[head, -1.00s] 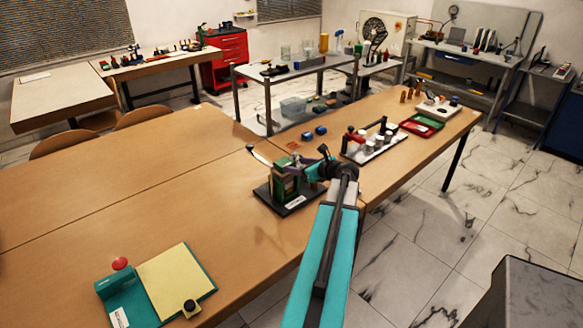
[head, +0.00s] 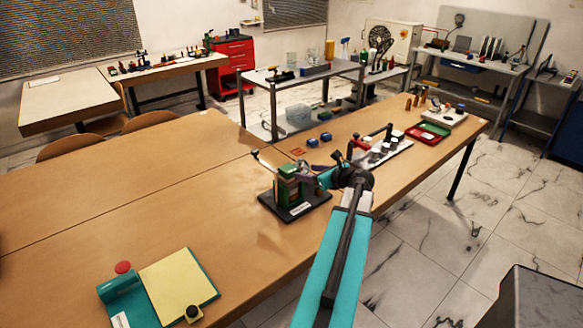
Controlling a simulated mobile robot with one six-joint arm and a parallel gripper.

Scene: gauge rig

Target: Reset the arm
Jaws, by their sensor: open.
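My teal arm reaches from the bottom of the head view to a green and black rig (head: 289,184) on a black base plate with a white label. My gripper (head: 308,173) is small in the view, just right of the rig's upper part. Its fingers are open, and I see nothing held between them. I cannot tell whether the fingers touch the rig.
A teal board with a red button (head: 123,267) and yellow pad (head: 179,284) lies at front left. The wooden table (head: 130,205) is clear at left.

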